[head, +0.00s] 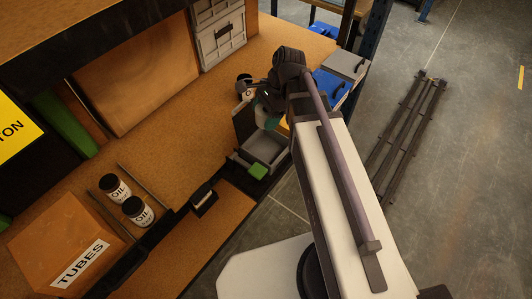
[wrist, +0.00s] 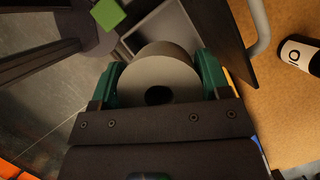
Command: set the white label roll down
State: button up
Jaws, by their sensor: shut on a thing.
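The white label roll (wrist: 182,82) shows in the wrist view as a pale disc with a dark centre hole. My gripper (wrist: 158,68) has its green fingers shut on the roll, one on each side. In the head view my gripper (head: 265,115) is above the bench's front edge, close to a grey tray (head: 270,158). The roll is not clearly made out there. In the wrist view the tray (wrist: 165,28) lies just beyond the roll, and the roll hides part of it. I cannot tell whether they touch.
A green block (head: 258,170) is at the tray's near corner. A dark upright panel (head: 243,119) stands beside the tray. A white-labelled bottle (wrist: 297,54) is on the bench to the right in the wrist view. Two oil bottles (head: 138,210) and a TUBES box (head: 65,240) are at left.

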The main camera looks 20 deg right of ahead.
aim_at(262, 154)
notch_tip(262, 154, down, 17)
jog(key=b, duration=1.5)
jog(key=shift+f, duration=0.1)
jog(key=shift+r, duration=0.3)
jog(key=shift+f, duration=0.25)
jog(key=o, duration=0.8)
jog(key=shift+r, duration=0.1)
jog(key=shift+c, duration=0.2)
jog(key=s+p+v, duration=0.1)
jog(key=p+v, duration=1)
jog(key=v, duration=0.2)
jog(key=s+a+f+n+h, duration=0.2)
jog(key=s+a+n+h, duration=0.2)
jog(key=n, duration=1.2)
jog(key=shift+s+a+t, duration=0.2)
jog(key=shift+s+t, duration=0.2)
jog(key=shift+s, duration=0.25)
